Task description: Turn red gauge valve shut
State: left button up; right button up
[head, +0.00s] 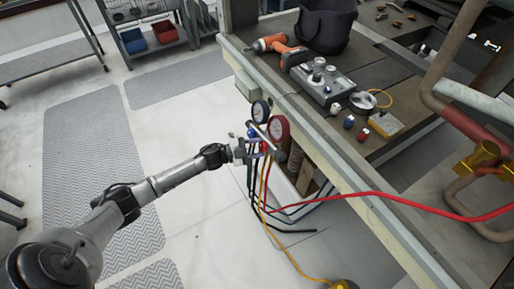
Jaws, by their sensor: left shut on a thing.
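A gauge set with a red-rimmed gauge (279,129) and a dark blue gauge (260,111) hangs at the near edge of the workbench. Blue, red, yellow and black hoses run down from it. My left gripper (258,149) is at the manifold just below the gauges, shut on a part of it. The gripped part looks like the red gauge valve, but the fingers cover most of it and I cannot make out how far it is turned. My right gripper is not in view.
The workbench (262,62) holds an orange drill (277,47), a black bag (325,25), a grey device (322,82) and small bottles. A red hose (370,194) crosses to copper pipes at right. The floor at left is open, with grey mats (92,150).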

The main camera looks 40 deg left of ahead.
pick_arm(q)
jog(key=m+g, duration=0.1)
jog(key=m, duration=0.1)
jog(key=m+g+h, duration=0.1)
jog(key=m, duration=0.2)
jog(key=shift+w+a+r+p, duration=0.15)
jog(key=shift+r+p, duration=0.05)
jog(key=shift+p, duration=0.1)
jog(key=shift+m+g+p, duration=0.35)
jog(key=shift+m+g, duration=0.45)
jog(key=shift+m, duration=1.4)
jog(key=o, duration=0.9)
jog(key=shift+r, duration=0.1)
jog(key=p+v, duration=0.2)
jog(key=v, duration=1.1)
jog(key=shift+a+r, duration=0.25)
jog(key=shift+a, duration=0.05)
